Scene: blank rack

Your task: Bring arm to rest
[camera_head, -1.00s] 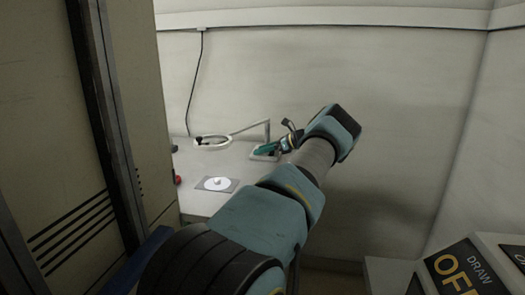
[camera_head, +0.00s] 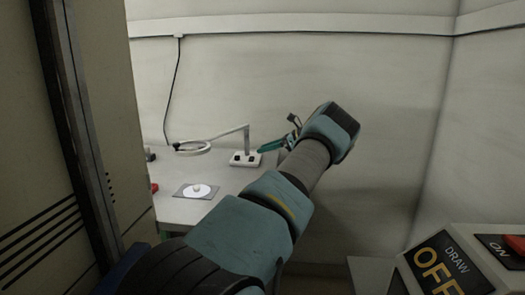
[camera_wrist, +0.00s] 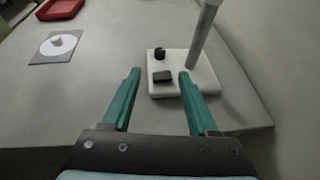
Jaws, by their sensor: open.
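My arm stretches across the head view toward the back wall. My gripper (camera_head: 271,147) shows small beside the arm's bent end, near the white lamp base. In the wrist view my gripper (camera_wrist: 157,82) is open, with its two teal fingers apart and nothing between them. The white base (camera_wrist: 183,73) of the lamp lies beyond the fingertips, with a dark knob and a dark block on it. I cannot tell how high the fingers are above the table.
A grey table (camera_head: 175,210) carries a ring lamp (camera_head: 193,148), a grey mat with a white disc (camera_head: 196,191) and a red tray (camera_wrist: 60,9). A tall cabinet (camera_head: 30,150) stands at left. A sloped box marked OFF (camera_head: 440,268) is at lower right.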

